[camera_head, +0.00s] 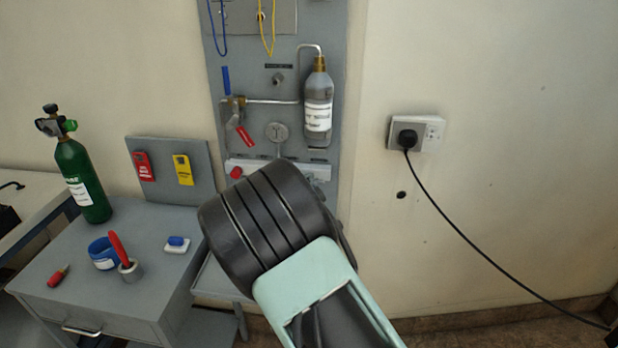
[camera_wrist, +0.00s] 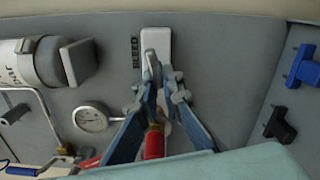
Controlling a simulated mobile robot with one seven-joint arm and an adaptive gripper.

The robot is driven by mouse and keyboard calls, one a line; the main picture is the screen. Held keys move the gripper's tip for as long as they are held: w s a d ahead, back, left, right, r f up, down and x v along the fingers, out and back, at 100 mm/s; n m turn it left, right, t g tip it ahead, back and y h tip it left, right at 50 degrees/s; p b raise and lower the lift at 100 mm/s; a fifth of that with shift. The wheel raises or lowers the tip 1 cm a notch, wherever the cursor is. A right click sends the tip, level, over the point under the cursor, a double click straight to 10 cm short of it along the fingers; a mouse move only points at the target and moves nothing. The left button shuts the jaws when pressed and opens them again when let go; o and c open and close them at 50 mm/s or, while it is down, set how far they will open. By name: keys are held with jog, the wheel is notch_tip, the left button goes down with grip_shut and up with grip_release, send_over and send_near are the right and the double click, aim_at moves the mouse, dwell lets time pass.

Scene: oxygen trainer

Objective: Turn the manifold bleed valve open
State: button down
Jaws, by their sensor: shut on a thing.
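The bleed valve shows in the wrist view as a grey metal lever (camera_wrist: 150,64) in front of a white plate (camera_wrist: 164,38) labelled BLEED. My gripper (camera_wrist: 163,82) has its two blue-grey fingers converging on this lever, shut on it. A red cylindrical piece (camera_wrist: 154,143) shows between the fingers, lower down; I cannot tell what it belongs to. In the head view, my dark wrist hides my fingers and most of the valve. The white manifold strip (camera_head: 262,167) shows above my wrist, with a red knob (camera_head: 237,172) at its left end.
Above the strip are a round gauge (camera_head: 277,132), a red-handled lever (camera_head: 245,135) and a grey cylinder (camera_head: 318,105). A wall socket (camera_head: 416,134) with a black cable is at right. A bench (camera_head: 95,285) at left holds a green cylinder (camera_head: 83,180) and small tools.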

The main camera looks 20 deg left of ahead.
jog(key=n, duration=0.1)
jog(key=n+p, duration=0.1)
jog(key=n, duration=0.1)
jog(key=shift+d+f+n, duration=0.1)
jog(key=shift+f+n, duration=0.15)
jog(key=shift+n, duration=0.15)
jog(key=n, duration=0.1)
jog(key=n+p, duration=0.1)
jog(key=n, duration=0.2)
jog(key=shift+d+f+n, duration=0.25)
jog(key=shift+f+n, duration=0.05)
jog(key=shift+w+d+f+n, duration=0.1)
jog(key=shift+d+n, duration=0.05)
jog(key=shift+n, duration=0.9)
jog(key=shift+w+d+n, duration=0.1)
jog(key=shift+d+n, duration=0.1)
jog(key=shift+n, duration=0.9)
jog(key=shift+d+f+n, duration=0.1)
jog(key=shift+d+n, duration=0.05)
jog(key=shift+n, duration=0.9)
jog(key=c, duration=2.1)
grip_release()
jog(key=shift+s+d, duration=0.1)
jog(key=v, duration=1.1)
jog(key=shift+s, duration=0.4)
